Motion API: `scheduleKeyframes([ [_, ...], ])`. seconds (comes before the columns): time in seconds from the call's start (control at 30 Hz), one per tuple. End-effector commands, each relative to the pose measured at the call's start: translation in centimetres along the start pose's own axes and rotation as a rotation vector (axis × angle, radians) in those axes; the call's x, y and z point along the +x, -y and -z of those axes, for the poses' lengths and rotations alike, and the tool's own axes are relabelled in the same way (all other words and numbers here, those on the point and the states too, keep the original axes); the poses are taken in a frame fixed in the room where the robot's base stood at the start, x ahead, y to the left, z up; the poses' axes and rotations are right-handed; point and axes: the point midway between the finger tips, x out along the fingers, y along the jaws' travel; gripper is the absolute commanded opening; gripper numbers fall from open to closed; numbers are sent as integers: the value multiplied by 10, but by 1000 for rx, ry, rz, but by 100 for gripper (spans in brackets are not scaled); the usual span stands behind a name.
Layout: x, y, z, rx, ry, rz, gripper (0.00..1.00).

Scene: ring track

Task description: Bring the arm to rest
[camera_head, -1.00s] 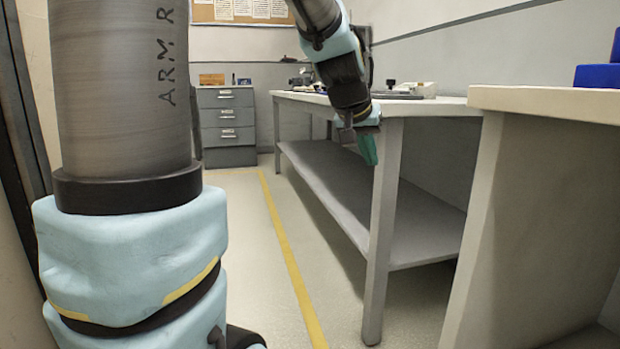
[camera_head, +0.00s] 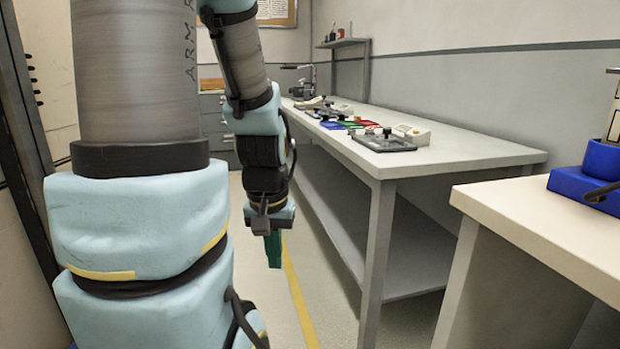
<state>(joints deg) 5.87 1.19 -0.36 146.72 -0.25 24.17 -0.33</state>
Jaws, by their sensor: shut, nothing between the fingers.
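My arm fills the left of the head view, with its thick upper links close to the camera. Its forearm hangs down from the top. My gripper (camera_head: 273,250) is at its lower end, with green fingers pointing down. The fingers are together and nothing shows between them. The gripper hangs over the floor, left of the long workbench (camera_head: 470,150) and apart from it in the picture.
Several items, among them a dark tray (camera_head: 384,142), lie on the workbench. A nearer table (camera_head: 540,215) at the right bears a blue block (camera_head: 603,165). A yellow line (camera_head: 297,297) runs along the floor. Grey drawers (camera_head: 215,120) stand at the back.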

Motion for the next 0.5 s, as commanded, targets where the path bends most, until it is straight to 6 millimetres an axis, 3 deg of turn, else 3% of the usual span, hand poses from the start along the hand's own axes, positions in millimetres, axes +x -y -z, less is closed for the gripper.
scheduleKeyframes([
  [0.03, -34, 0, 5, 0, 0, 0, 0],
  [0.5, -180, -1, 25, 1, -1, 0, 0],
])
